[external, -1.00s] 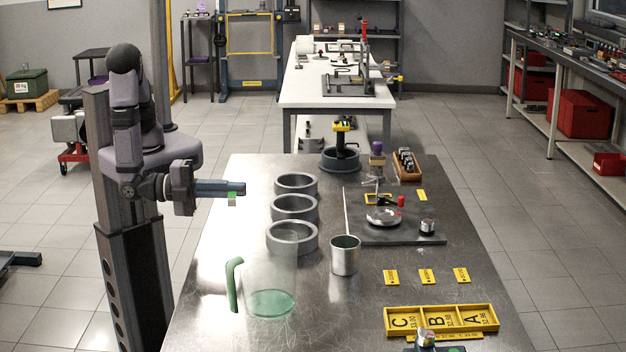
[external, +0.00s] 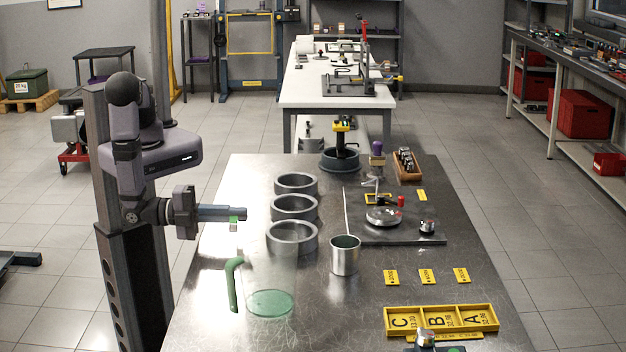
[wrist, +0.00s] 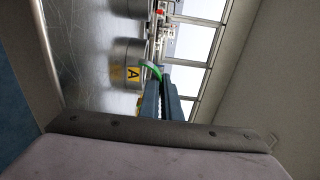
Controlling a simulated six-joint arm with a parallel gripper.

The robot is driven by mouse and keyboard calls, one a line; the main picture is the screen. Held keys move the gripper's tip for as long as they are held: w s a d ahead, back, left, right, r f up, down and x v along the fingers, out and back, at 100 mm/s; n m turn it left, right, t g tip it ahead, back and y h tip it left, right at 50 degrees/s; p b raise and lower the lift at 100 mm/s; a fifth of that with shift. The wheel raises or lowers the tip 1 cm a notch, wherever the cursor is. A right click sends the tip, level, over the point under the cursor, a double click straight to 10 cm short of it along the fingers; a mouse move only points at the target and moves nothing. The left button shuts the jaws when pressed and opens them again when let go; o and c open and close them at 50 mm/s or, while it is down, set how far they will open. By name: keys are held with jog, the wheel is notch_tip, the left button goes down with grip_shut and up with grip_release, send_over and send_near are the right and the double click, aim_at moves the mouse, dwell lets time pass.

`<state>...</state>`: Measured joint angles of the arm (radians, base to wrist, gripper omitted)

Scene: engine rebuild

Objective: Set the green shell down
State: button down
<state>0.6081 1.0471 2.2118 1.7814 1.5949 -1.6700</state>
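The green shell is a small, thin curved piece at my fingertips; in the external view only a small green patch (external: 233,224) of it shows under the fingers. In the wrist view it is a green arc (wrist: 154,70) at the tips. My gripper (external: 243,213) is shut on it, with the fingers close together, and it also shows in the wrist view (wrist: 161,80). The gripper is level, left of the grey rings and apparently above the table's left side. The exact gap between shell and table cannot be told.
Three grey rings stand in a row, near (external: 292,238), middle (external: 294,208) and far (external: 296,184). A clear jug with a green handle (external: 232,285), a metal cup (external: 345,256) and a yellow A-B-C tray (external: 440,333) are nearer. A yellow A label (wrist: 133,74) shows in the wrist view.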

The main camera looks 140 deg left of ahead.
aim_at(235, 240)
jog(key=shift+f+p, duration=0.35)
jog(key=shift+f, duration=1.45)
jog(key=shift+f, duration=0.15)
jog(key=c, duration=2)
grip_release()
jog(key=shift+b+v, duration=2.05)
jog(key=shift+v, duration=3.95)
